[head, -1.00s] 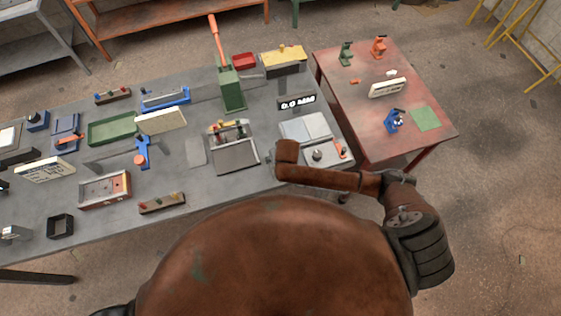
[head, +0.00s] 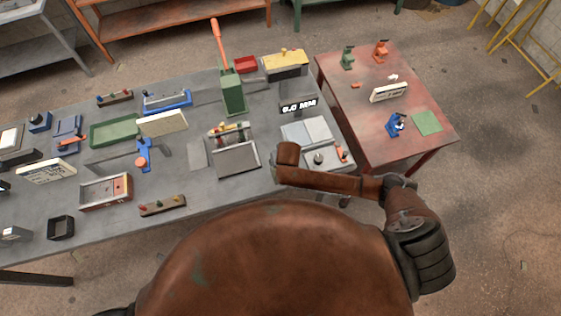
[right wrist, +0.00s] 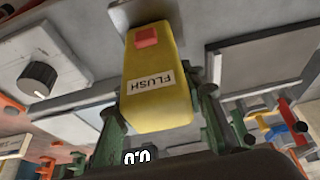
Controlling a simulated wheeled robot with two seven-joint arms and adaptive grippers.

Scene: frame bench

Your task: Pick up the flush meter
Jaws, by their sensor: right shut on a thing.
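The flush meter (right wrist: 150,55) is a yellow block with a red square and a white label reading FLUSH, large in the middle of the right wrist view. My right gripper (right wrist: 160,112) has its green fingers on either side of the block and is shut on it. A grey plate lies close behind the block's far end; I cannot tell whether they touch. In the head view my right arm hides the gripper and the meter, near the front right of the grey bench (head: 215,190). My left gripper is not in view.
A grey panel with a black knob (right wrist: 37,79) lies beside the meter. A display (head: 298,105) stands behind on the bench, with a green lever press (head: 232,92) to its left. A red table (head: 390,90) adjoins at the right.

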